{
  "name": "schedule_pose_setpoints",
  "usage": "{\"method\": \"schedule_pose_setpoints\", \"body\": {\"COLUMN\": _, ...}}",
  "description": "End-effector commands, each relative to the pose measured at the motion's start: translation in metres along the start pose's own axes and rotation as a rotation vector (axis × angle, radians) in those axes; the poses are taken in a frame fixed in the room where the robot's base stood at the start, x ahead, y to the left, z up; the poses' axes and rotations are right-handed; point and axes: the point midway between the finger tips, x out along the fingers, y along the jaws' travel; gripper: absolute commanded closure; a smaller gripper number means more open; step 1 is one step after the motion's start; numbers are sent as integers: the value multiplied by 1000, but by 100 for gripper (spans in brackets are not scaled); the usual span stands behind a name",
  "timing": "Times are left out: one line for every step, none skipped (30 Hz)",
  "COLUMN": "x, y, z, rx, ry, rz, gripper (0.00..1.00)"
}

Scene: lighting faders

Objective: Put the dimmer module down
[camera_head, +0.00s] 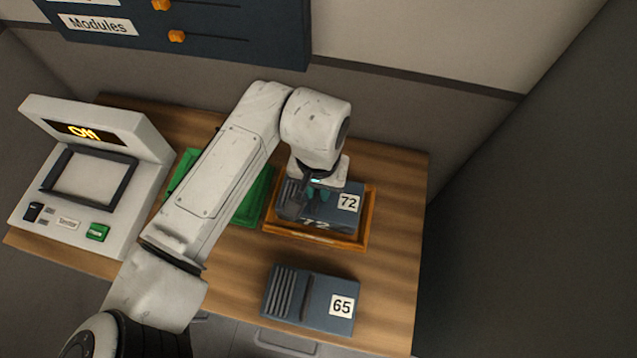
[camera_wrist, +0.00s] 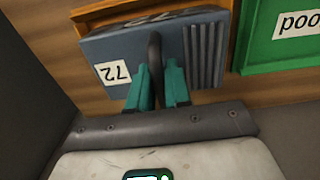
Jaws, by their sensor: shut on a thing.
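A blue-grey dimmer module labelled 72 (camera_head: 333,215) is in or just above an orange tray (camera_head: 315,240) on the wooden table. I cannot tell whether it rests on the tray floor. My gripper (camera_head: 317,192) is over the module, shut on its dark handle. In the wrist view the teal fingers of my gripper (camera_wrist: 157,80) are on either side of the handle of module 72 (camera_wrist: 130,52). Part of the orange tray (camera_wrist: 100,10) shows beyond the module. A second module labelled 65 (camera_head: 310,297) lies on the table in front of the tray.
A green tray (camera_head: 257,197) stands left of the orange tray, partly hidden by my arm; it also shows in the wrist view (camera_wrist: 285,55). A grey tester (camera_head: 92,180) reading "Off" stands at the left. A dark fader panel (camera_head: 215,30) hangs on the wall behind.

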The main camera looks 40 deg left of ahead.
Motion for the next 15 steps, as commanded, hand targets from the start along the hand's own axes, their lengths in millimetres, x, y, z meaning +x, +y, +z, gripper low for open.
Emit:
{"method": "schedule_pose_setpoints", "body": {"x": 0, "y": 0, "z": -1, "rx": 0, "ry": 2, "rz": 1, "gripper": 100}}
{"method": "schedule_pose_setpoints", "body": {"x": 0, "y": 0, "z": -1, "rx": 0, "ry": 3, "rz": 1, "gripper": 100}}
{"method": "schedule_pose_setpoints", "body": {"x": 1, "y": 0, "z": -1, "rx": 0, "ry": 3, "rz": 1, "gripper": 100}}
{"method": "schedule_pose_setpoints", "body": {"x": 1, "y": 0, "z": -1, "rx": 0, "ry": 3, "rz": 1, "gripper": 100}}
{"method": "schedule_pose_setpoints", "body": {"x": 1, "y": 0, "z": -1, "rx": 0, "ry": 3, "rz": 1, "gripper": 100}}
{"method": "schedule_pose_setpoints", "body": {"x": 1, "y": 0, "z": -1, "rx": 0, "ry": 3, "rz": 1, "gripper": 100}}
{"method": "schedule_pose_setpoints", "body": {"x": 1, "y": 0, "z": -1, "rx": 0, "ry": 3, "rz": 1, "gripper": 100}}
{"method": "schedule_pose_setpoints", "body": {"x": 1, "y": 0, "z": -1, "rx": 0, "ry": 3, "rz": 1, "gripper": 100}}
{"method": "schedule_pose_setpoints", "body": {"x": 1, "y": 0, "z": -1, "rx": 0, "ry": 3, "rz": 1, "gripper": 100}}
{"method": "schedule_pose_setpoints", "body": {"x": 2, "y": 0, "z": -1, "rx": 0, "ry": 3, "rz": 1, "gripper": 100}}
{"method": "schedule_pose_setpoints", "body": {"x": 2, "y": 0, "z": -1, "rx": 0, "ry": 3, "rz": 1, "gripper": 100}}
{"method": "schedule_pose_setpoints", "body": {"x": 4, "y": 0, "z": 0, "rx": 0, "ry": 1, "rz": 0, "gripper": 78}}
{"method": "schedule_pose_setpoints", "body": {"x": 3, "y": 0, "z": 0, "rx": 0, "ry": 1, "rz": 0, "gripper": 75}}
{"method": "schedule_pose_setpoints", "body": {"x": 3, "y": 0, "z": 0, "rx": 0, "ry": 1, "rz": 0, "gripper": 72}}
{"method": "schedule_pose_setpoints", "body": {"x": 3, "y": 0, "z": 0, "rx": 0, "ry": 1, "rz": 0, "gripper": 68}}
